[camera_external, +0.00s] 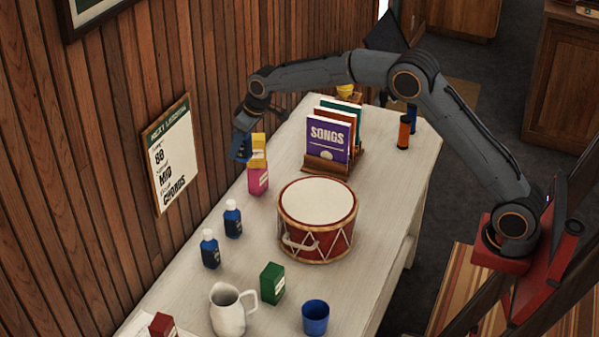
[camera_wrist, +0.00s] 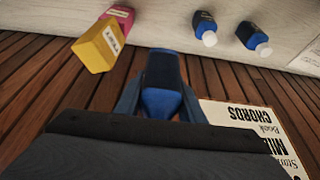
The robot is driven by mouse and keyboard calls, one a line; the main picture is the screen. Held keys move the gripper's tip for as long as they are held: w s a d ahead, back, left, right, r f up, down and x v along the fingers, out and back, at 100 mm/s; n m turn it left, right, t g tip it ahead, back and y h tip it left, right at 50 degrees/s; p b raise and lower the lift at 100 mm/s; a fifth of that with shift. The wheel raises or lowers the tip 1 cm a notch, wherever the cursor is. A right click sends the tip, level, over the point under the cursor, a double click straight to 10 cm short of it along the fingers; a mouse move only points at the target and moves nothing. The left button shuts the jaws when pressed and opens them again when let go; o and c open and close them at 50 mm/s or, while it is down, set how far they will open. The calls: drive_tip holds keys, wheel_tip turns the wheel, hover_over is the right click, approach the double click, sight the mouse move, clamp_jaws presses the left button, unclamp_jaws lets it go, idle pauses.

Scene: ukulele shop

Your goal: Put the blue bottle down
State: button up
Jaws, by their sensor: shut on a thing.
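My gripper (camera_external: 243,132) is shut on a blue bottle (camera_external: 240,149) at the left side of the table, close to the wood wall. In the wrist view the held blue bottle (camera_wrist: 163,88) sits between the two fingers, with its far end partly hidden. Two other dark blue bottles with white caps, one nearer (camera_external: 210,250) and one farther (camera_external: 232,218), stand upright on the table; both also show at the top right of the wrist view. The held bottle is beside a yellow box (camera_external: 259,150); I cannot tell whether they touch.
A pink box (camera_external: 258,181) is just below the yellow one in the picture. A drum (camera_external: 317,240), a songbook rack (camera_external: 328,165), a green box (camera_external: 271,284), a white pitcher (camera_external: 228,312) and a blue cup (camera_external: 315,318) stand on the white table (camera_external: 372,215). A sign (camera_external: 170,155) hangs on the wall.

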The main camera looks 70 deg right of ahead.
wheel_tip(320, 180, down, 22)
drive_tip(key=p, duration=0.3)
drive_tip(key=shift+f+p, duration=0.1)
drive_tip(key=shift+p, duration=0.25)
drive_tip(key=shift+f, duration=0.2)
drive_tip(key=o, duration=1.1)
drive_tip(key=shift+o, duration=0.2)
drive_tip(key=shift+r, duration=0.15)
drive_tip(key=shift+r, duration=0.3)
drive_tip(key=b+v, duration=0.3)
drive_tip(key=v, duration=0.8)
drive_tip(key=shift+s+r, duration=0.15)
drive_tip(key=shift+s, duration=0.15)
